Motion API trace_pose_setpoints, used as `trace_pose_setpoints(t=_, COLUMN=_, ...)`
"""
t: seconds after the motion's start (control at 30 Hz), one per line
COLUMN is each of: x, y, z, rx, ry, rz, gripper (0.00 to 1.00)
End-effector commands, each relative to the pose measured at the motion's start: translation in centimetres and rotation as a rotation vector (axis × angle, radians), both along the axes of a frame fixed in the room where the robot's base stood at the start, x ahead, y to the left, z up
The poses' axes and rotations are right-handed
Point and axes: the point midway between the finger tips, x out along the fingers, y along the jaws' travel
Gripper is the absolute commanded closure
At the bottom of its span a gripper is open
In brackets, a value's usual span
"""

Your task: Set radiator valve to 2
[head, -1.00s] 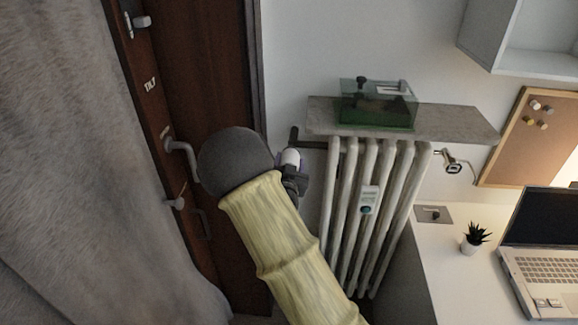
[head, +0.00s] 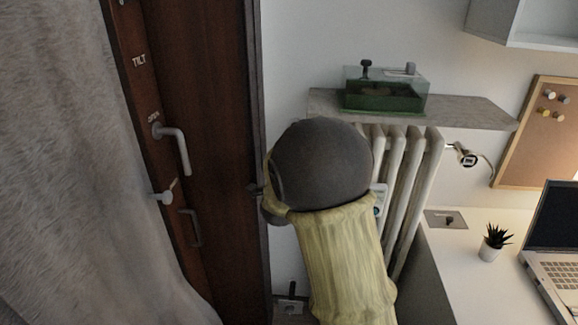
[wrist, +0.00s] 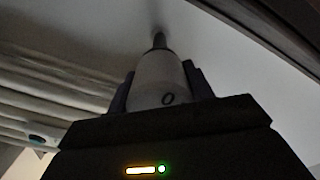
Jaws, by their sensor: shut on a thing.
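The white radiator valve knob (wrist: 158,72) fills the middle of the wrist view, with a dark "0" mark on its near face and a dark stem at its far end. My gripper (wrist: 160,84) has a dark finger on each side of the knob and is shut on it. In the head view my arm hides the knob and most of the gripper. The white ribbed radiator (head: 398,170) stands right of and behind my arm; its ribs also show at the left of the wrist view (wrist: 50,85).
A green glass tank (head: 385,92) stands on the grey shelf (head: 465,112) above the radiator. The brown door (head: 215,120) with handles is close on the left, beside a grey curtain (head: 60,160). A desk with a plant (head: 493,243) and laptop (head: 555,245) is at right.

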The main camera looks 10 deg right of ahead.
Motion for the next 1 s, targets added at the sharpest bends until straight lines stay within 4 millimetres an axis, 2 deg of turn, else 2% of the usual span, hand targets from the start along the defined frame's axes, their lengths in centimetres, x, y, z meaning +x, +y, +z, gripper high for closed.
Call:
trace_pose_setpoints(t=0.53, x=-0.01, y=-0.01, z=-0.03, rx=0.036, ry=-0.009, rz=0.000, gripper=0.71)
trace_pose_setpoints(t=0.57, x=-0.01, y=0.00, z=-0.04, rx=0.036, ry=-0.009, rz=0.000, gripper=0.44)
trace_pose_setpoints(t=0.67, x=-0.01, y=-0.01, z=-0.03, rx=0.036, ry=-0.009, rz=0.000, gripper=0.27)
trace_pose_setpoints(t=1.0, x=-0.21, y=0.08, z=-0.03, rx=0.036, ry=-0.010, rz=0.000, gripper=0.27)
